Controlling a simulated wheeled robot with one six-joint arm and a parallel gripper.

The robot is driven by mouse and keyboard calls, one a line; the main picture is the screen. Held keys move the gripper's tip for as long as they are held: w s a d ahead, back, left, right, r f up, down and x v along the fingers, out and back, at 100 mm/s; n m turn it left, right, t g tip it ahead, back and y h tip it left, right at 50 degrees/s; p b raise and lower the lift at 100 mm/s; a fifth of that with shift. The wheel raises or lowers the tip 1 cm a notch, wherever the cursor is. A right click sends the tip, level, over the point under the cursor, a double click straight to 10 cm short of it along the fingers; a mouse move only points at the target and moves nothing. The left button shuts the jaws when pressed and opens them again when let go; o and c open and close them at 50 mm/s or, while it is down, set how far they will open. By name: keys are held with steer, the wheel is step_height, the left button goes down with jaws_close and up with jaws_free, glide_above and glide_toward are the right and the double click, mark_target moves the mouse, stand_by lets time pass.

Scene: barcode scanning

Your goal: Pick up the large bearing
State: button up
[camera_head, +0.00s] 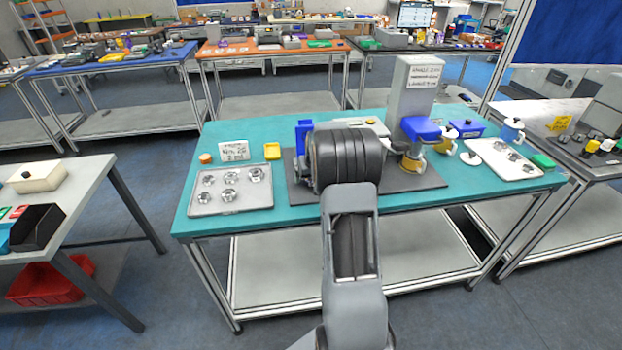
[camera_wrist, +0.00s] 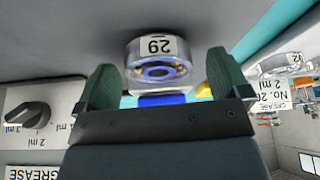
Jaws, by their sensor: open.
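In the wrist view, a silver bearing (camera_wrist: 158,72) with a blue inner part and a number label sits between the two green fingers of my gripper (camera_wrist: 164,80). Gaps show on both sides of it, so the fingers are open and I see no grip on it. Several silver bearings lie on a grey tray (camera_head: 236,207) at the bench's left. I cannot tell the bearing sizes apart for certain.
A grey machine column (camera_head: 414,88) with a blue part (camera_head: 420,128) stands right of my arm. A white tray (camera_head: 488,151) holds more metal parts at the right. The wrist view shows a black knob (camera_wrist: 27,115) at the left and another bearing (camera_wrist: 282,64) at the right.

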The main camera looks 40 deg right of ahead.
steer(key=c, duration=1)
steer(key=shift+c, duration=0.7)
steer(key=shift+r, duration=0.1)
